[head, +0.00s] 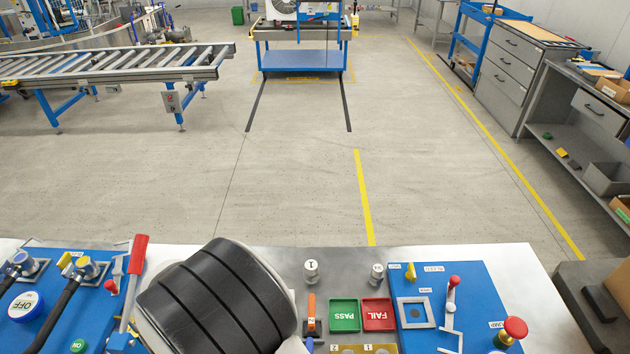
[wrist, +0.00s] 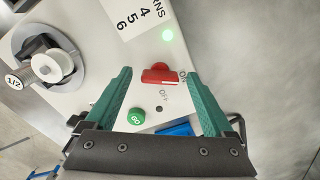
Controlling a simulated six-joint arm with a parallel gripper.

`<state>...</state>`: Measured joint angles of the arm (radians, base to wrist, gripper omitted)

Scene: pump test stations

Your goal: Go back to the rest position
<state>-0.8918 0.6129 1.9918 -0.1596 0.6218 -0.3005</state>
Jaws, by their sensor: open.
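My gripper (wrist: 158,74) shows in the wrist view with its two green fingers spread apart and nothing held between them. A red switch (wrist: 158,76) on a white panel (wrist: 90,18) lies beyond the fingertips, in line with the gap. I cannot tell whether a finger touches it. ON and OFF labels are beside the switch. In the head view my arm covers part of the bench, and the gripper is hidden.
The bench holds a blue panel (head: 470,275) with a red-topped lever and red knob, green PASS (head: 345,315) and red FAIL (head: 378,314) trays, and a red-handled lever (head: 134,262) at left. A roller conveyor (head: 120,62) and blue cart (head: 300,60) stand beyond open floor.

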